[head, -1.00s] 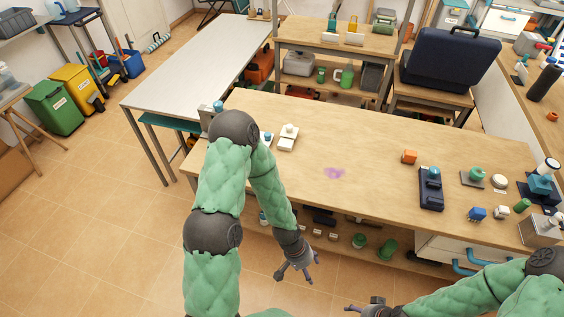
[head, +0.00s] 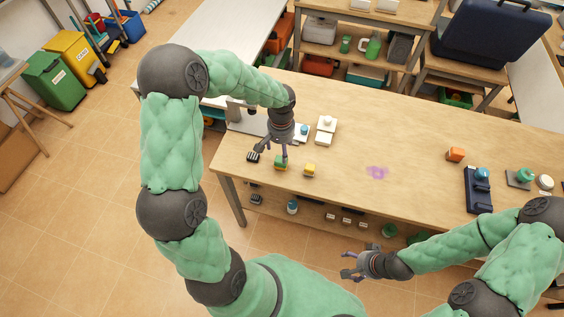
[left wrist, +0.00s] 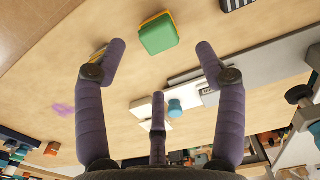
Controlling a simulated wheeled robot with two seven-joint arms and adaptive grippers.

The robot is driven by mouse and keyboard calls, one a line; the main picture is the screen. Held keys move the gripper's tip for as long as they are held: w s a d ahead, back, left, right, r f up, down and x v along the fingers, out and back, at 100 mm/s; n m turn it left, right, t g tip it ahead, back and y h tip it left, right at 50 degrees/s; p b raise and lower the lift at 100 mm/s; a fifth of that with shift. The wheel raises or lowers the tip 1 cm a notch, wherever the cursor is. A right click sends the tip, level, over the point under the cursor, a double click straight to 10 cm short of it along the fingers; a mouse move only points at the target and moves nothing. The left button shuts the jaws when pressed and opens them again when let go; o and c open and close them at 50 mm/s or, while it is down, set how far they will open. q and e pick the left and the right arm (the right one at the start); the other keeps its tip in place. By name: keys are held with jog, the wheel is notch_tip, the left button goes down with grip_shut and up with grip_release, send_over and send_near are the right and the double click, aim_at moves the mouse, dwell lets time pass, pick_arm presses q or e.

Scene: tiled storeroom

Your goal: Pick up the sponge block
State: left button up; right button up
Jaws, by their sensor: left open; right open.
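The sponge block, green with a yellow layer (head: 281,163), lies on the left part of the wooden table near its front edge. In the left wrist view the sponge block (left wrist: 158,35) shows just beyond the fingertips, between their lines. My left gripper (head: 274,152) is open and empty above the table, close to the sponge block and apart from it; it also shows in the left wrist view (left wrist: 161,50). My right gripper (head: 352,265) is open and empty in front of the table.
A yellow block (head: 310,170) lies right of the sponge, and a black-and-white striped piece (head: 253,157) left of it. A white device (head: 326,130) stands behind. An orange block (head: 455,154) and a dark blue device (head: 478,190) lie right. The table's middle is clear except for a purple stain (head: 377,172).

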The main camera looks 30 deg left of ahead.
aim_at(281, 159)
pick_arm(q)
notch_tip(281, 159, down, 2)
jog(key=shift+a+f, duration=0.1)
jog(key=shift+f, duration=0.15)
jog(key=shift+f+b, duration=1.2)
jog(key=shift+f, duration=1.45)
jog(key=c, duration=1.3)
